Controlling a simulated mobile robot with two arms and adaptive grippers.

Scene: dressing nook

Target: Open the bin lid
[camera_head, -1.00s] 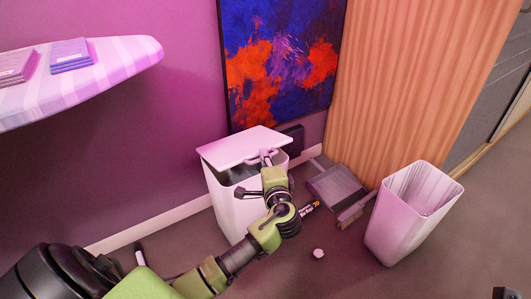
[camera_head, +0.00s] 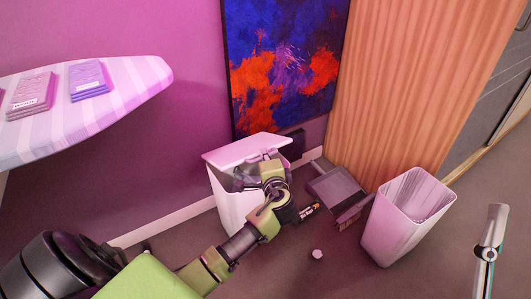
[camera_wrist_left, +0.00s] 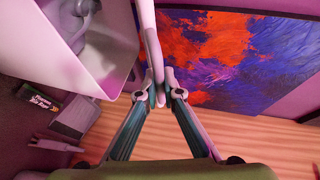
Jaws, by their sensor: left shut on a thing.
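The white bin (camera_head: 232,212) stands against the purple wall, left of the painting's lower edge. Its lid (camera_head: 240,150) is tilted up, and a dark opening shows beneath it. My left gripper (camera_head: 270,156) is at the lid's near right side. The bin's open top (camera_wrist_left: 60,55) is to the left there, with grey contents inside. A silver piece with a dark joint, seemingly part of my right gripper (camera_head: 489,248), shows at the lower right; its jaws cannot be made out.
An open white basket (camera_head: 392,235) stands to the right. A dustpan (camera_head: 333,187), a brush (camera_head: 352,212), a small dark packet (camera_head: 309,211) and a crumpled white piece (camera_head: 317,254) lie on the floor. A striped ironing board (camera_head: 130,85) holds folded cloths at left.

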